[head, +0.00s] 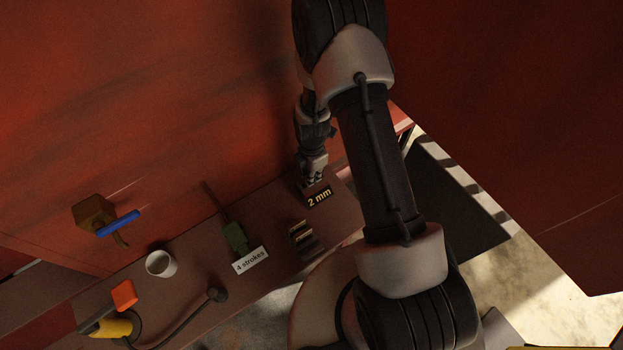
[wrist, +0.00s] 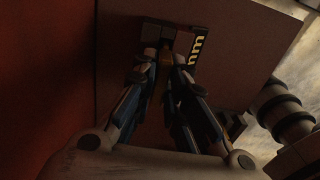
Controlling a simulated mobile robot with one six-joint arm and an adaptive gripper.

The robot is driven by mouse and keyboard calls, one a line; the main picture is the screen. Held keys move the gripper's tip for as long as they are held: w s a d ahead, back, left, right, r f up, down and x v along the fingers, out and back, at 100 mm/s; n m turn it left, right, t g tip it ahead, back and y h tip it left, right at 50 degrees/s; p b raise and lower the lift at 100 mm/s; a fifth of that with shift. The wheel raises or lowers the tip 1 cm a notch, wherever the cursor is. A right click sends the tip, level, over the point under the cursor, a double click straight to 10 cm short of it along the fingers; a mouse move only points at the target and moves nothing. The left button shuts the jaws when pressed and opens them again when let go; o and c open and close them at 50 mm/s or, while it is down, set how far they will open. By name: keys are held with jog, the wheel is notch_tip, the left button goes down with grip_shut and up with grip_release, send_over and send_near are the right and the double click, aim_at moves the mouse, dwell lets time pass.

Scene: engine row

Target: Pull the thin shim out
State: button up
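A dark holder (head: 318,197) with a "2 mm" label stands on the shelf near its right end. My gripper (head: 313,181) points down at this holder. In the wrist view, the two fingertips of my gripper (wrist: 165,62) are close together at the grey and dark blocks of the holder (wrist: 157,33). A narrow brownish-gold strip, which looks like the thin shim (wrist: 165,60), shows between the fingertips. The picture is too dark to tell whether the fingers press on it. The shim is hidden in the head view.
The shelf also bears a small dark stack (head: 302,237), a green tool (head: 235,238) behind a "4 strokes" sign (head: 251,260), a white cup (head: 161,264), an orange block (head: 124,294) and a yellow-handled item (head: 112,327). A red wall (head: 170,100) rises close behind.

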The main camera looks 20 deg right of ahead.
grip_shut()
jog(key=shift+r, duration=0.1)
notch_tip(320, 180, up, 20)
jog(key=p, duration=0.2)
jog(key=shift+p, duration=0.35)
dwell(0.5)
